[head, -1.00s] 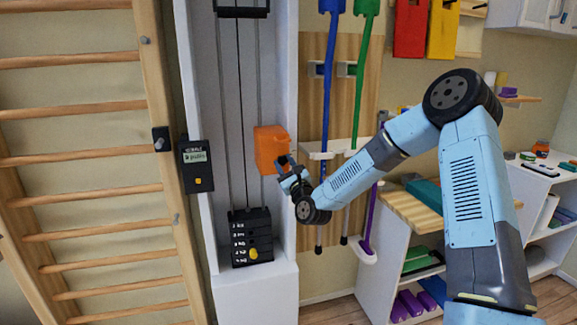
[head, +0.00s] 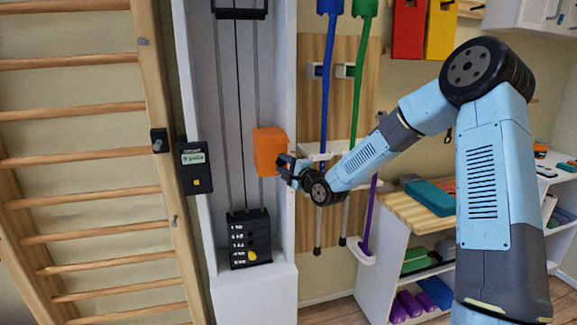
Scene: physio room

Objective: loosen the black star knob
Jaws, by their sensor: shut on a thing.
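My gripper (head: 283,164) is at the right side of an orange block (head: 268,151) on the white column of the pulley machine. The black star knob cannot be made out; the gripper covers the spot at the block's right edge. The fingers are small and dark here, closed at the block's side on something mostly hidden by them, which I cannot identify by sight. My arm reaches in from the right.
A black weight stack (head: 250,238) with a yellow pin sits low in the white column (head: 283,215). A black box with a display (head: 194,167) is on the left. Wooden wall bars (head: 80,155) stand left.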

